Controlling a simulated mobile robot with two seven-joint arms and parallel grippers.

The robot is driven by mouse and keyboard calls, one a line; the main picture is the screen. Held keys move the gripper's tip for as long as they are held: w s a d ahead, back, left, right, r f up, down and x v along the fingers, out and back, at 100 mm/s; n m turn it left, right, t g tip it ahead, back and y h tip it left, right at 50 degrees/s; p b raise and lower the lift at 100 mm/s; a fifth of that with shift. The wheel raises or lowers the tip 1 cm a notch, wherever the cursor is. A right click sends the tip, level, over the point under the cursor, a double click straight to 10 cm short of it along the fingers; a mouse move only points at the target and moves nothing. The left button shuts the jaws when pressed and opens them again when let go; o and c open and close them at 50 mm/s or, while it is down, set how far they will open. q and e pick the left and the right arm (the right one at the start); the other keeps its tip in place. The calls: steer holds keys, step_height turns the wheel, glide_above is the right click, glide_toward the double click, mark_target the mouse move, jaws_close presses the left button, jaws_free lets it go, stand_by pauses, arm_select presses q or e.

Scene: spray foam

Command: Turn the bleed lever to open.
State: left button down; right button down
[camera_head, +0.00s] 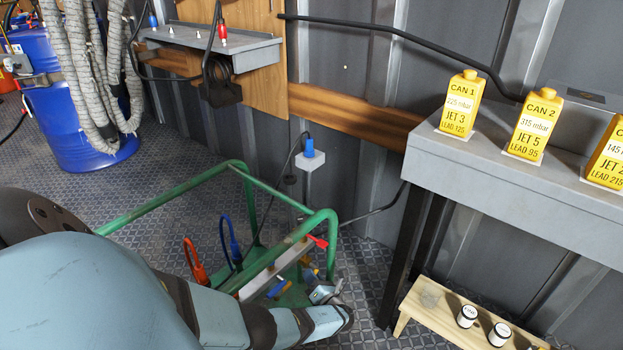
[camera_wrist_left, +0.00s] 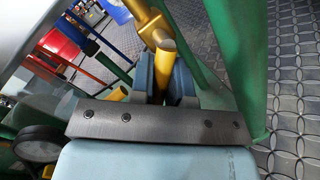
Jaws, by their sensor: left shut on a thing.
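A green tubular cart frame (camera_head: 120,218) stands on the floor in the head view and carries a pale manifold bar (camera_head: 268,272) with several fittings. My left gripper (camera_head: 324,292) is low at the right side of the cart. In the left wrist view, its two blue-grey fingers (camera_wrist_left: 164,88) are shut on a yellow lever (camera_wrist_left: 165,58), which stands upright between them. I cannot tell whether this is the bleed lever. My right gripper is not in view.
A red hose (camera_head: 195,262) and a blue hose (camera_head: 228,240) rise beside the manifold. A green tube (camera_wrist_left: 235,70) passes close to the left gripper. A grey table (camera_head: 520,170) with yellow cans and a low wooden bench (camera_head: 428,300) stand at the right.

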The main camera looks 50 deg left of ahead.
arm_select(q)
steer(key=shift+f+n, duration=0.1)
steer(key=shift+n, duration=0.4)
steer(key=c, duration=1.1)
jaws_free()
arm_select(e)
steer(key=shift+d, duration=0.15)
